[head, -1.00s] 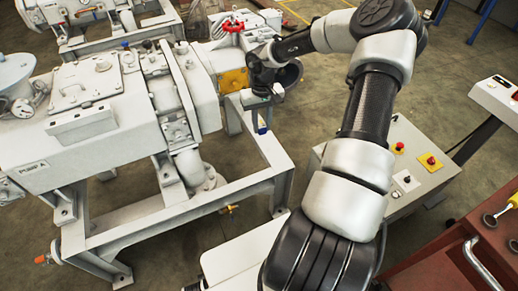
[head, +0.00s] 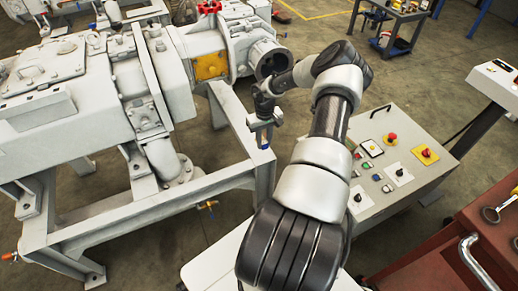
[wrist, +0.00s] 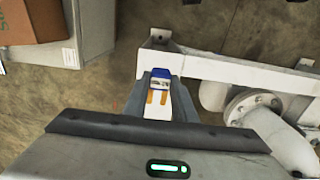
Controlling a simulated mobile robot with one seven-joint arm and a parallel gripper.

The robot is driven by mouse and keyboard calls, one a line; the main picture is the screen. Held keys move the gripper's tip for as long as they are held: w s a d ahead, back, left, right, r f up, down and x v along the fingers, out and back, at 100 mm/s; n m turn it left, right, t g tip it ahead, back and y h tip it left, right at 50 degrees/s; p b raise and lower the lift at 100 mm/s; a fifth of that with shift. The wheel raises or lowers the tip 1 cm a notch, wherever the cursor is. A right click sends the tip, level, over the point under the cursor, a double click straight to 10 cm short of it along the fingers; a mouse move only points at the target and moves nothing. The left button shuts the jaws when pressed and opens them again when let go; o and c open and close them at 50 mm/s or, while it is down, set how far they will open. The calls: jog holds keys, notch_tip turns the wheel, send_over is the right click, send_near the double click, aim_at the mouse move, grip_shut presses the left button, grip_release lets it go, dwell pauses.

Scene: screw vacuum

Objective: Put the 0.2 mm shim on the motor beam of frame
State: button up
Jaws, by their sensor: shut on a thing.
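My gripper (head: 264,133) points down near the front right corner of the pale grey frame. It is shut on a small piece with a blue end and pale label (wrist: 161,76), which I take for the shim. The wrist view shows it between the dark fingers (wrist: 160,98), with orange strips and a white part behind the blue end. The motor beam (head: 236,117) is the frame's right-hand beam, close to the gripper in the picture. In the wrist view a frame member (wrist: 230,68) runs right from behind the piece. Whether the piece touches the beam, I cannot tell.
The pump (head: 100,95) stands on the frame at left, with a yellow guard (head: 211,66) and a dark round opening (head: 268,60) near the arm. A control box (head: 385,165) with buttons stands right of my arm. A red-brown cabinet (head: 470,225) is at lower right.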

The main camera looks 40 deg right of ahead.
aim_at(263, 157)
notch_tip(263, 157, down, 6)
jog(key=shift+f+b, duration=0.25)
jog(key=shift+b, duration=0.5)
jog(key=shift+f, duration=0.25)
jog(key=o, duration=1)
jog(key=shift+o, duration=0.2)
jog(key=shift+r, duration=0.1)
notch_tip(263, 157, up, 12)
jog(key=p, duration=0.3)
jog(key=shift+r, duration=0.15)
